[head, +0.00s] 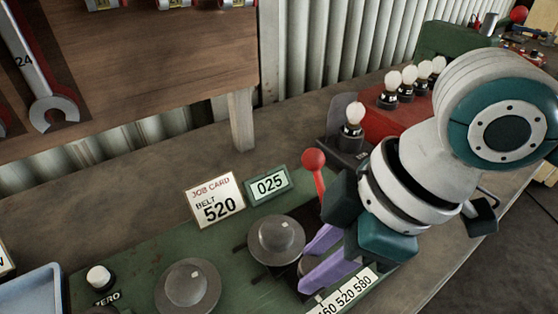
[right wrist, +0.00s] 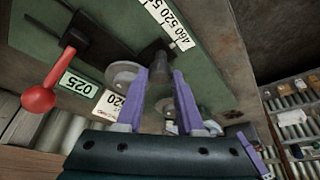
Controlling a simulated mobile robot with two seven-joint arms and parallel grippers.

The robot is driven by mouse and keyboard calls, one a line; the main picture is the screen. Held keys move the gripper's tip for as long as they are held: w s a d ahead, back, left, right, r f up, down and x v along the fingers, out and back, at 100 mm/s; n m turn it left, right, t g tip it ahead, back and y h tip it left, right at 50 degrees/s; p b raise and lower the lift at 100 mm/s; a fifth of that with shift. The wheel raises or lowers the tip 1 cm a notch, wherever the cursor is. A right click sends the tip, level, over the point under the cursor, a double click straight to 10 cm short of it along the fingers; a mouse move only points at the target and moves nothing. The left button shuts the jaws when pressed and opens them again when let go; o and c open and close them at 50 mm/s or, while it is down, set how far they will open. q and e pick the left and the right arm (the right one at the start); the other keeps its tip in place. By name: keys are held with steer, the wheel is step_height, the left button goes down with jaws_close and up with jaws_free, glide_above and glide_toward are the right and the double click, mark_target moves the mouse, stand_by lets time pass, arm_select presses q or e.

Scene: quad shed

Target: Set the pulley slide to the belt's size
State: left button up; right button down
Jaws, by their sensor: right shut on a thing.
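The job card (head: 215,200) reads BELT 520. A small display (head: 268,185) behind the green bench plate reads 025. Two grey pulleys sit on the plate: one (head: 187,286) at the left, and the slide's pulley (head: 276,240) beside my right gripper. My right gripper (head: 312,264) has its purple fingers low at the slide, shut on a dark part of it. That part is mostly hidden by the fingers; the gripper also shows in the right wrist view (right wrist: 168,78). A white scale (head: 345,293) shows 520 and 580; its pointer is hidden. My left gripper is out of view.
A red-knobbed lever (head: 313,162) stands just behind my right gripper. A ZERO button (head: 98,277) and a blue tray (head: 30,295) are at the left. A red box (head: 392,122) with bulbs stands behind my arm. A wooden tool board (head: 150,55) is at the back left.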

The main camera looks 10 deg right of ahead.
steer(key=shift+d, duration=0.1)
stand_by(0.4)
steer(key=shift+w+d+p, duration=0.2)
steer(key=shift+w+d, duration=0.1)
steer(key=shift+d, duration=0.4)
steer(key=shift+w+d+p, duration=0.2)
steer(key=shift+w+d, duration=0.05)
steer(key=shift+d, duration=0.45)
steer(key=c, duration=0.5)
jaws_free()
